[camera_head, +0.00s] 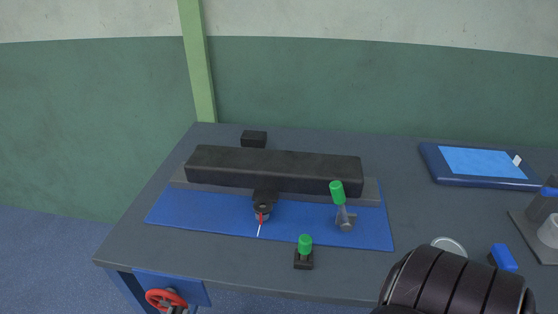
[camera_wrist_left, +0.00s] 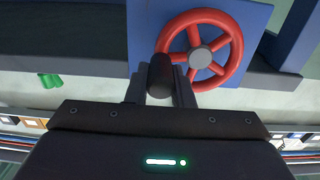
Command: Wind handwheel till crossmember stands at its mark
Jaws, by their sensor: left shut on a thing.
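The red handwheel (camera_head: 154,297) is on a blue plate at the table's front left, partly cut off by the lower edge of the head view. It shows large in the left wrist view (camera_wrist_left: 237,55), with spokes and a grey hub. My left gripper (camera_wrist_left: 163,80) is shut on the wheel's dark handle (camera_wrist_left: 160,72) at the rim's lower left. The dark crossmember (camera_head: 275,167) lies across a grey base over a blue mat (camera_head: 205,219). A red pointer (camera_head: 262,216) under its middle stands near a white mark line (camera_head: 259,231). My right gripper is not in view.
A green-handled lever (camera_head: 338,194) stands on the mat's right. A green knob (camera_head: 305,244) on a black block is at the table's front. A blue tray (camera_head: 478,165) lies at the back right. A blue block (camera_head: 504,257) and round lid (camera_head: 449,245) are front right.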

